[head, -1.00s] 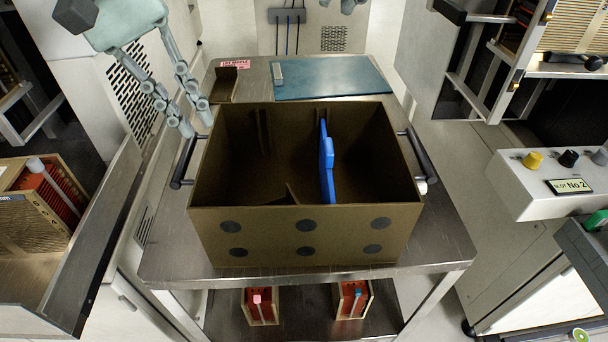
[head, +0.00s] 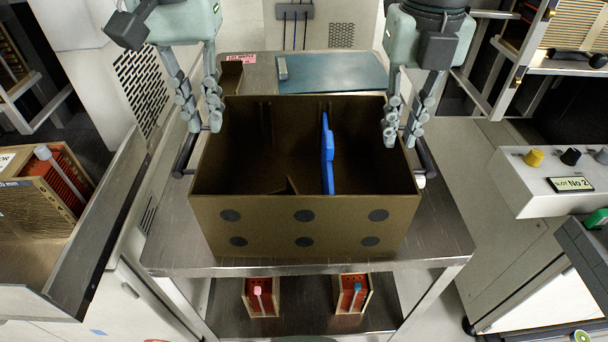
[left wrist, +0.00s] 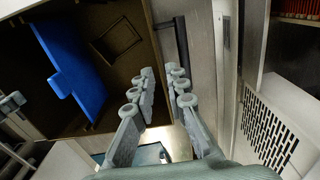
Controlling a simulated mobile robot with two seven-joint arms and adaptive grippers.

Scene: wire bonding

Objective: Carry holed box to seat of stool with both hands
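The holed box (head: 305,228) is a brown open-topped box with dark round spots on its front. It stands on a metal cart top (head: 440,240). A blue piece (head: 328,155) stands upright inside it; both also show in the left wrist view, box (left wrist: 105,85) and blue piece (left wrist: 72,65). My left gripper (head: 205,128) is open at the box's left rim, fingertips apart near the wall. It also shows in the left wrist view (left wrist: 161,82). My right gripper (head: 400,140) is open at the right rim. Neither visibly grips the wall. I cannot make out a stool.
Two red-filled cases (head: 260,297) (head: 351,294) sit on the shelf below. A control panel (head: 555,180) stands at the right.

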